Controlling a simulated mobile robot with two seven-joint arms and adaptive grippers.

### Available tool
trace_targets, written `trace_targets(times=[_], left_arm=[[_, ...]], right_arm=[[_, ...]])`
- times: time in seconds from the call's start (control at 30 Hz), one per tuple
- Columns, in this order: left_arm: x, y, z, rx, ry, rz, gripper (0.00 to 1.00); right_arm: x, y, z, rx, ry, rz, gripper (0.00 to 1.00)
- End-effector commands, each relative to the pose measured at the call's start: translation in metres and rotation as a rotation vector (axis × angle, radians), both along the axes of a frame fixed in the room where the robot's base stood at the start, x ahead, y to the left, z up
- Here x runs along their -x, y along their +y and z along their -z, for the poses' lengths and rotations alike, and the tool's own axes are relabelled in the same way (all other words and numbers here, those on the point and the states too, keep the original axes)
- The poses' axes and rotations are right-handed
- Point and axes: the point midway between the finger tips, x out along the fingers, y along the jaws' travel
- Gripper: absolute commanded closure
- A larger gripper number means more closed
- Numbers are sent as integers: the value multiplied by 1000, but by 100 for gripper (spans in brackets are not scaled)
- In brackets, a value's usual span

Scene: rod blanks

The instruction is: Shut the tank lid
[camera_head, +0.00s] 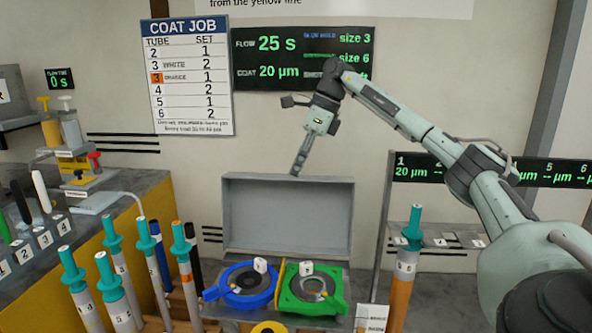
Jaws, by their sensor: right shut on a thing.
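The tank lid (287,217) is a grey rectangular panel with a raised rim. It stands open, nearly upright, at the back of the tank (335,303). My right gripper (297,171) reaches down from above, its fingers closed on the lid's top edge right of its middle. The fingertips are small here and the grip itself is hard to make out. In front of the lid, a blue ring-shaped holder (226,292) and a green square holder (292,303) lie on the tank top. My left gripper is not in view.
Several teal-topped rods (114,243) stand in a rack at the left. Another teal-topped rod (402,283) with an orange body stands right of the tank. A bench with pump bottles (70,125) is at the far left. A job sheet (189,80) hangs on the wall behind.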

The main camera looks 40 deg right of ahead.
Motion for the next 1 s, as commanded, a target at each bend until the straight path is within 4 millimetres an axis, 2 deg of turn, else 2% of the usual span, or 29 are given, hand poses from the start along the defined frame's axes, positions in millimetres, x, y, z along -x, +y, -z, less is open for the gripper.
trace_targets(times=[0.77, 0.8, 0.97, 1.0], left_arm=[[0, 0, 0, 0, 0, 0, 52], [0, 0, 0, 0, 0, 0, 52], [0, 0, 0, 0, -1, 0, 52], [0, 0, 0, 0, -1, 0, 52]], right_arm=[[1, 1, 4, 1, 10, -3, 100], [1, 1, 4, 1, 10, -3, 87], [1, 0, 3, 1, 9, -2, 67], [1, 0, 3, 1, 9, -2, 66]])
